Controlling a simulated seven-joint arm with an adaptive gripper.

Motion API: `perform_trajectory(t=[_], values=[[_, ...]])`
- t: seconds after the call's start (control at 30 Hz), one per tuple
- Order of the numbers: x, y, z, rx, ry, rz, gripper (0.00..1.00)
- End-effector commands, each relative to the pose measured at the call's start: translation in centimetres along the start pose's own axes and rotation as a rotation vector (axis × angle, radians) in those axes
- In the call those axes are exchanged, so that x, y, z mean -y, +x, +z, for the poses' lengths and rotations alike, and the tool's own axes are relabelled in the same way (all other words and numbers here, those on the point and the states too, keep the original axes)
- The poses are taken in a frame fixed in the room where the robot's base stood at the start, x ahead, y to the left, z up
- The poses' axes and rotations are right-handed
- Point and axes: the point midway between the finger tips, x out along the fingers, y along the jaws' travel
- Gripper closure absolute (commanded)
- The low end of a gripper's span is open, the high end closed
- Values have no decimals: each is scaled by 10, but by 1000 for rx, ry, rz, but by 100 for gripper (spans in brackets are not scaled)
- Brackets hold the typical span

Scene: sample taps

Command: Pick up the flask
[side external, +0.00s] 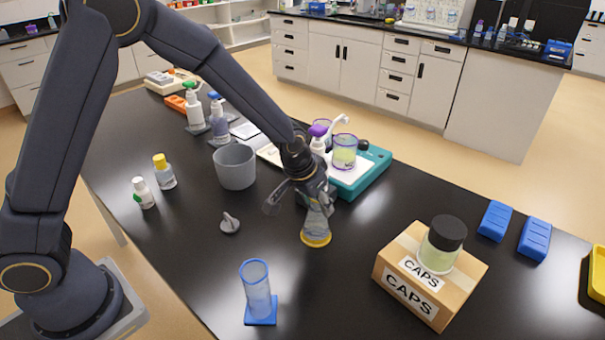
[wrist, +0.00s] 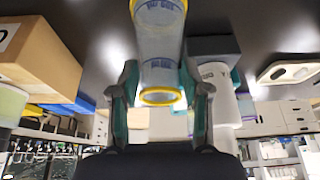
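The flask (side external: 317,224) is clear with a yellow base and stands upright on the black bench in the side view. In the wrist view the flask (wrist: 158,45) shows yellow rims at both ends and small blue markings. My gripper (side external: 301,203) is above and around the flask's upper part, pointing down. In the wrist view my gripper (wrist: 160,88) has one finger on each side of the flask, with gaps visible between the fingers and the glass. The gripper is open. The fingers partly hide the flask's top in the side view.
A cardboard box (side external: 402,262) marked CAPS bears a black-lidded jar (side external: 441,246) at right. A blue-based cylinder (side external: 257,290) stands in front. A grey beaker (side external: 235,167) and a grey stopper (side external: 230,223) are left. A teal balance (side external: 372,170) with a beaker is close behind.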

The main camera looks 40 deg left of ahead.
Motion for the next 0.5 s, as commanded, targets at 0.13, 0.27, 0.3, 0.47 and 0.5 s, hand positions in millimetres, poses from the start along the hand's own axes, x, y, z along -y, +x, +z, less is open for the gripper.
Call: perform_trajectory(t=[0.13, 0.27, 0.3, 0.47, 0.5], values=[[0, 0, 0, 0, 0, 0, 72], [0, 0, 0, 0, 0, 0, 85], [0, 0, 0, 0, 0, 0, 89], [0, 0, 0, 0, 0, 0, 92], [0, 0, 0, 0, 0, 0, 92]])
